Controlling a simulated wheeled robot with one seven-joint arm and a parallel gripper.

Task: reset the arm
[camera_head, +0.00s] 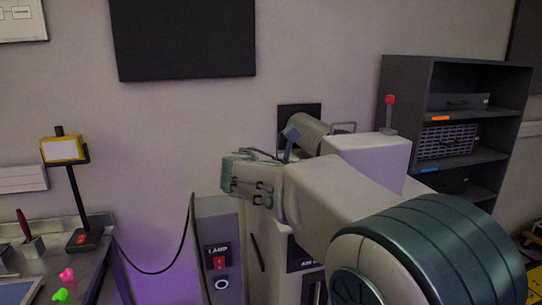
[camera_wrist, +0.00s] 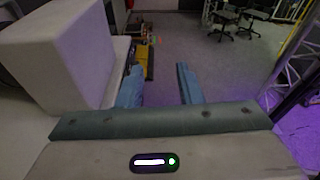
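My arm reaches from the lower right of the head view toward the wall. My gripper shows in the wrist view (camera_wrist: 160,88) with its two blue fingers apart and only floor seen between them. It looks empty. In the head view my arm hides much of what stands behind it, and the fingertips are hard to make out there. A large white box-shaped body (camera_wrist: 52,55) stands close on the left of the fingers in the wrist view.
A dark shelf (camera_head: 408,90) stands at right. A workbench (camera_head: 92,262) with a yellow-headed stand (camera_head: 63,149) is at left. Chairs (camera_wrist: 224,22) and a truss (camera_wrist: 290,62) are farther off; open floor (camera_wrist: 190,50) lies between.

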